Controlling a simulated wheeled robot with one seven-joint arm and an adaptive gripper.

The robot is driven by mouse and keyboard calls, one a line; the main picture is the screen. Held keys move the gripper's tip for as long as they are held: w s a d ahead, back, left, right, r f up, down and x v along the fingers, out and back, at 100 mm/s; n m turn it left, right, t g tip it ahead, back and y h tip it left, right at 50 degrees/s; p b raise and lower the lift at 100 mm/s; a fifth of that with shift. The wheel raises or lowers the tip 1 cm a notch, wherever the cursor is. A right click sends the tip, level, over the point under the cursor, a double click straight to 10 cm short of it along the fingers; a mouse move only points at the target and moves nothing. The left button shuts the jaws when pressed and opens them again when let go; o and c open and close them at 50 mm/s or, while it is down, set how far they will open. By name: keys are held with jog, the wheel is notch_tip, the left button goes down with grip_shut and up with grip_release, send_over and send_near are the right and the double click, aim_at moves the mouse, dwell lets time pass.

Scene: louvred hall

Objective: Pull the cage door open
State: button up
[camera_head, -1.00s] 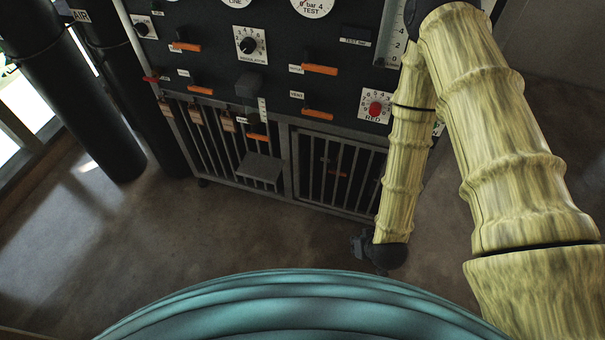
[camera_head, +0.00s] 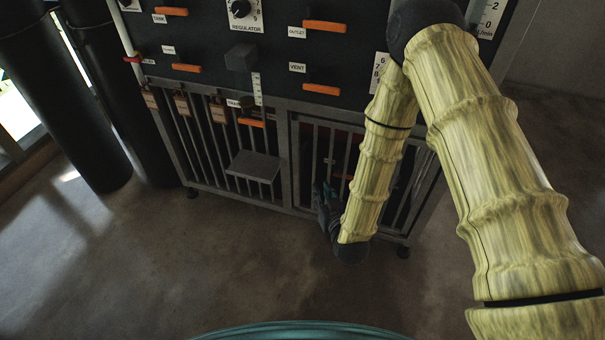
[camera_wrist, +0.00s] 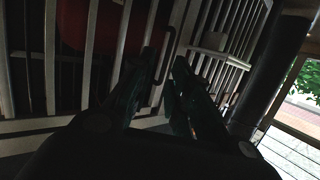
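The barred cage door (camera_head: 315,150) is the right-hand section of the grey cage under the dark panel and appears shut. In the wrist view its pale upright bars (camera_wrist: 91,50) fill the left side. A thin dark loop handle (camera_wrist: 171,48) stands upright at the door's edge. My gripper (camera_head: 324,190) is low in front of the door's left part. In the wrist view my gripper (camera_wrist: 166,64) is open, with its dark fingers apart and the handle showing between their tips. I cannot tell whether either finger touches it. My forearm hides part of the door's right side.
The left cage section has a grey shelf (camera_head: 253,166) jutting out. The panel above carries orange levers (camera_head: 321,89) and a regulator knob (camera_head: 240,9). Dark cylinders (camera_head: 66,110) stand at the left. The floor (camera_head: 150,260) before the cage is clear.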

aim_at(303, 162)
jog(key=w+a+t+b, duration=0.1)
jog(key=w+a+b, duration=0.1)
jog(key=w, duration=0.2)
jog(key=w+a+t+b, duration=0.1)
jog(key=w+a+b, duration=0.1)
jog(key=w, duration=0.3)
jog(key=w+a+t+y+b, duration=0.1)
jog(key=w+a+b, duration=0.1)
jog(key=w, duration=0.3)
jog(key=shift+w+b, duration=0.1)
jog(key=shift+b, duration=0.65)
jog(key=shift+c, duration=0.3)
grip_shut()
